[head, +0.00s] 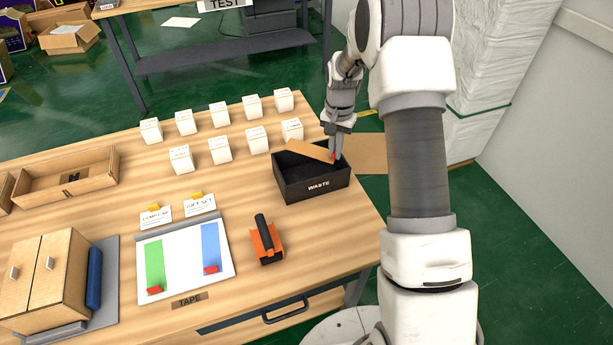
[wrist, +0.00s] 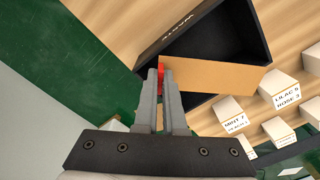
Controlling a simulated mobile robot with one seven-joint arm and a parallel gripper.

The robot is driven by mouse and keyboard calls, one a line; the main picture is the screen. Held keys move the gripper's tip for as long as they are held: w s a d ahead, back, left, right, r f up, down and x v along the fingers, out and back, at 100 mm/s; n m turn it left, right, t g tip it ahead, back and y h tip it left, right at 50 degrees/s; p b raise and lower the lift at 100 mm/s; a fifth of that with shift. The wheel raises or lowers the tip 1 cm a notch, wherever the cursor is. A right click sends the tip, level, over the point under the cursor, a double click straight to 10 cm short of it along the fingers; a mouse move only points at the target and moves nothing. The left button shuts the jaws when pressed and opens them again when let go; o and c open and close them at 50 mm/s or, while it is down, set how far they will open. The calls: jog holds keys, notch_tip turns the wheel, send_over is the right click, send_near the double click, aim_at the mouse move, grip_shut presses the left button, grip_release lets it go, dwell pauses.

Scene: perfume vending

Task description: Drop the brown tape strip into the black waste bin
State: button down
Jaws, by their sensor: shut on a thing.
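The brown tape strip (head: 308,150) has a red end tab, and my gripper (head: 334,158) is shut on it at that red end. The strip is held over the opening of the black waste bin (head: 312,187), labelled WASTE, at the table's right side. In the wrist view the strip (wrist: 215,76) extends to the right from my gripper (wrist: 162,82), across the open bin (wrist: 235,35). The red tab sits between the fingertips. I cannot tell whether the strip touches the bin's rim.
Several white boxes (head: 220,150) stand left of and behind the bin. A white board (head: 185,255) with green and blue strips and an orange-black tape dispenser (head: 267,240) lie in front. A wooden tray (head: 65,178) and small cabinet (head: 45,275) stand at left.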

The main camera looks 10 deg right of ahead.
jog(key=shift+f+b, duration=0.75)
jog(key=shift+f, duration=1.05)
jog(key=c, duration=0.9)
grip_release()
jog(key=shift+r, duration=0.1)
notch_tip(320, 180, up, 17)
jog(key=shift+r, duration=0.2)
